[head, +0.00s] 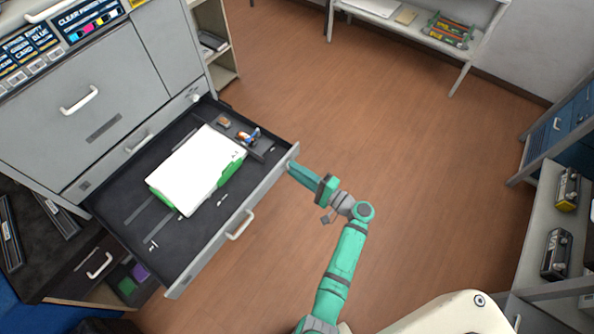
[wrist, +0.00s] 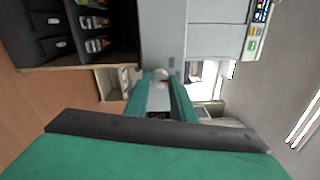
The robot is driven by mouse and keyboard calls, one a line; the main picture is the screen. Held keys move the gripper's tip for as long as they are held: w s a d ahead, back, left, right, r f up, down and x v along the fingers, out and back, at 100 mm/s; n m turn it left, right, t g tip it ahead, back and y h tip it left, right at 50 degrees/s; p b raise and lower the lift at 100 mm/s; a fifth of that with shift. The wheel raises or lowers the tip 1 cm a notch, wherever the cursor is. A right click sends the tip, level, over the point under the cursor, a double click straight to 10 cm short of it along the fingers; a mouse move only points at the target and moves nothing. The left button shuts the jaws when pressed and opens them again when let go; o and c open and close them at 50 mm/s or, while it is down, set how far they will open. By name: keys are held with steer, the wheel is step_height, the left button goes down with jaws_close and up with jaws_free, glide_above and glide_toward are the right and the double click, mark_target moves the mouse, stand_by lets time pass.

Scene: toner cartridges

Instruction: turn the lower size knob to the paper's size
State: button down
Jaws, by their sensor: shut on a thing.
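The open lower drawer (head: 267,195) has a dark interior and a grey front. A white paper stack (head: 200,168) with green wrapping at its sides lies in it. My gripper (head: 292,168) is at the right end of the drawer front; in the wrist view its two green fingers (wrist: 161,82) are shut on a round pale knob (wrist: 160,76) on a grey panel. In the head view this knob is hidden by the gripper. Its markings and pointer are too small to read.
Another white knob (head: 195,97) is on the closed drawer above. The open drawer's handle (head: 240,225) sticks out left of my gripper. Small items (head: 249,138) lie at the drawer's far end. A low shelf (head: 400,22) stands at the back; the brown floor (head: 440,150) between is clear.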

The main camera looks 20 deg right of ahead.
steer(key=shift+n, duration=0.4)
steer(key=c, duration=1.5)
jaws_free()
steer(key=v, duration=1)
steer(key=shift+s+d, duration=0.25)
steer(key=shift+s, duration=0.1)
